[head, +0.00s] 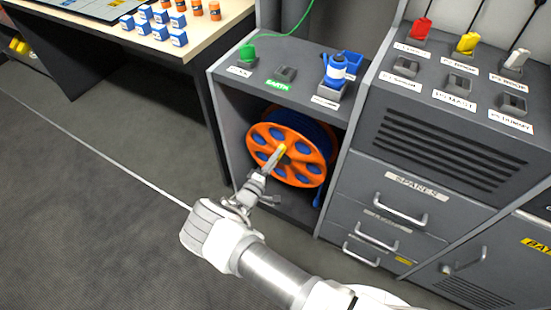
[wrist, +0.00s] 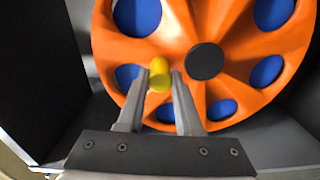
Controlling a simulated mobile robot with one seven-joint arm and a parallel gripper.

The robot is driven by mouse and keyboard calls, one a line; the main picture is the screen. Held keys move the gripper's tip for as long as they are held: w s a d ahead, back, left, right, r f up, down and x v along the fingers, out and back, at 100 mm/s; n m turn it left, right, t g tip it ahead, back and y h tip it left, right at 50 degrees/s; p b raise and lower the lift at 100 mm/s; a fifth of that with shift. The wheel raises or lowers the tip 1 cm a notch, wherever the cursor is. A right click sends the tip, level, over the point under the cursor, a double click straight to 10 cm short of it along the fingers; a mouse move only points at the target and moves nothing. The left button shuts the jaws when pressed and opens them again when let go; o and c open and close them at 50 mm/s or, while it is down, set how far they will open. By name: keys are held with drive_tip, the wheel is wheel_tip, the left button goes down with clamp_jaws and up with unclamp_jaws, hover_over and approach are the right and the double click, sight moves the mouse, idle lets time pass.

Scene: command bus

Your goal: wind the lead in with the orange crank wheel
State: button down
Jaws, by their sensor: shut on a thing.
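The orange crank wheel (head: 314,158) sits upright in the open bay of a grey cabinet, with blue lead showing through its holes and behind it. A yellow crank knob (head: 282,150) stands out from its face. My gripper (head: 270,165) reaches into the bay and is shut on the knob. In the wrist view the knob (wrist: 160,74) lies between the fingertips of my gripper (wrist: 162,80), left of the wheel's dark hub (wrist: 205,61). A blue end of the lead (head: 317,197) hangs at the wheel's lower right.
The bay's side walls and shelf stand close around the wheel. Above it are a blue plug (head: 335,70) and a green plug (head: 247,52) in sockets. Drawers with handles (head: 400,212) are at right. A table (head: 207,28) with small blocks is at upper left.

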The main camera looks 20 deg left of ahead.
drive_tip(key=shift+s, duration=0.1)
drive_tip(key=c, duration=0.6)
unclamp_jaws()
drive_tip(key=s+p, duration=0.1)
drive_tip(key=s, duration=0.4)
drive_tip(key=s+a+p, duration=0.1)
drive_tip(key=s, duration=0.5)
drive_tip(key=s+p, duration=0.1)
drive_tip(key=s, duration=0.5)
drive_tip(key=shift+s+a, duration=0.15)
drive_tip(key=shift+a, duration=0.05)
